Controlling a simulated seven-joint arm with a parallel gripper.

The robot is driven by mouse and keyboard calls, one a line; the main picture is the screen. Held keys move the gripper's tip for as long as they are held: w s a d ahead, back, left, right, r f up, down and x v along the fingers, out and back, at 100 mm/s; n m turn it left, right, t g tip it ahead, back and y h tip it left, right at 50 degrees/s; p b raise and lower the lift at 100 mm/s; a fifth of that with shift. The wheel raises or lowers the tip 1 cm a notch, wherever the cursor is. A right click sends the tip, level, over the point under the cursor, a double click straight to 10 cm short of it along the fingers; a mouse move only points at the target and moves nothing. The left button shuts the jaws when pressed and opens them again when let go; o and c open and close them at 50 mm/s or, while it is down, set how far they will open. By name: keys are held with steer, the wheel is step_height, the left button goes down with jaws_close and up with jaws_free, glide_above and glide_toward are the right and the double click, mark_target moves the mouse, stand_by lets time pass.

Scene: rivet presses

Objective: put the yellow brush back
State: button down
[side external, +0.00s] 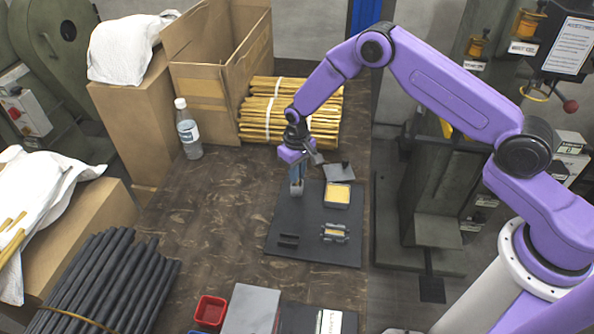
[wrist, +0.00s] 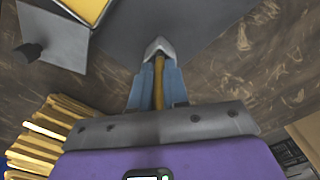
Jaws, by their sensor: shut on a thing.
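My gripper (side external: 297,180) has blue fingers and points down over the back left part of a dark board (side external: 310,248). In the wrist view its fingers (wrist: 158,92) are shut on the yellow brush (wrist: 159,70), whose yellow handle runs between them. A pale grey head shows beyond the fingertips in the wrist view. I cannot tell whether the head touches the board. Dark slotted pieces (side external: 288,240) sit at the board's front left. A tin with yellow contents (side external: 337,195) and a raised grey lid (side external: 340,172) stands right of my gripper.
A small metal fixture (side external: 334,233) sits on the board's right. A red bin (side external: 210,311) and a grey box (side external: 251,311) are in front. The brown tabletop (side external: 215,225) left of the board is clear.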

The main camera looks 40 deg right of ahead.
steer(key=c, duration=1.1)
jaws_free()
steer(key=shift+r, duration=0.1)
step_height(320, 180, up, 11)
steer(key=shift+r, duration=0.55)
